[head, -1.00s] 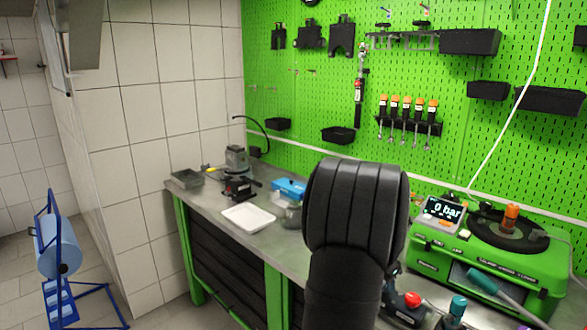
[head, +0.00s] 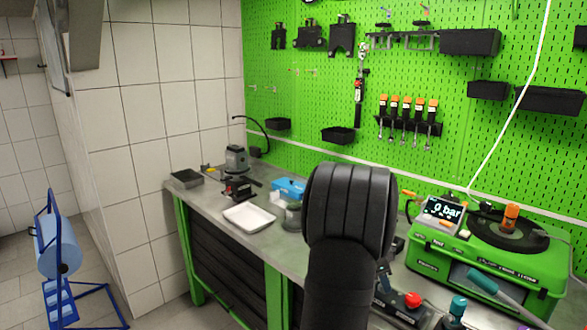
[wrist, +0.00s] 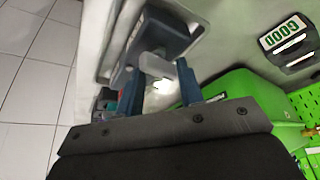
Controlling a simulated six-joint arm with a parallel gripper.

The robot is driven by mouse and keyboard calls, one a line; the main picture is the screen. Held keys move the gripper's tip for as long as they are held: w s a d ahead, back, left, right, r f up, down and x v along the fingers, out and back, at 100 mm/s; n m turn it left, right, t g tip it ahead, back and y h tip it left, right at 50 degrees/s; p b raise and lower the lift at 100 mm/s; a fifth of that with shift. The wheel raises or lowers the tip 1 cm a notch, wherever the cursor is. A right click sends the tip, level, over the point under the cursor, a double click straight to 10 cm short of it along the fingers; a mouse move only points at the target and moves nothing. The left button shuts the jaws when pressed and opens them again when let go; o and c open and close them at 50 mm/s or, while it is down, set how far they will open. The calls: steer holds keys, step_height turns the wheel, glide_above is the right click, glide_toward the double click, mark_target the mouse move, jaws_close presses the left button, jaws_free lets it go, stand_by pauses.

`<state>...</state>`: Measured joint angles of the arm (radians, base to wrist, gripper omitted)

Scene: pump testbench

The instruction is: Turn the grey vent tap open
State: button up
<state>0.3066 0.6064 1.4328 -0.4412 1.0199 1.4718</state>
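In the wrist view, a small light grey lever-like part (wrist: 157,65) lies just beyond my fingertips, against a dark grey block (wrist: 150,32); it may be the vent tap, but I cannot be sure. My gripper (wrist: 160,82) is open, its two blue-grey fingers apart with a bright surface showing between them. I cannot tell whether a finger touches the grey part. In the head view my black arm hides the gripper and I cannot make out the tap there.
The green pump tester (head: 480,258) stands on the bench at right, its display (head: 443,212) reading 0 bar. A red knob (head: 413,299) and a teal-topped part (head: 458,306) stand in front of it. A white tray (head: 249,217) and a blue box (head: 289,187) lie left of my arm.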

stand_by(0.3)
steer(key=s+a+r+n+t, duration=0.1)
steer(key=s+a+r+n, duration=0.2)
steer(key=r, duration=0.5)
steer(key=s+a+r+n+t, duration=0.15)
steer(key=r+n, duration=0.25)
steer(key=r, duration=0.4)
steer(key=shift+y, duration=0.4)
steer(key=x, duration=1.7)
steer(key=shift+w+a+f, duration=0.1)
steer(key=shift+w+a, duration=0.15)
steer(key=shift+a, duration=0.05)
steer(key=shift+c, duration=0.4)
jaws_close()
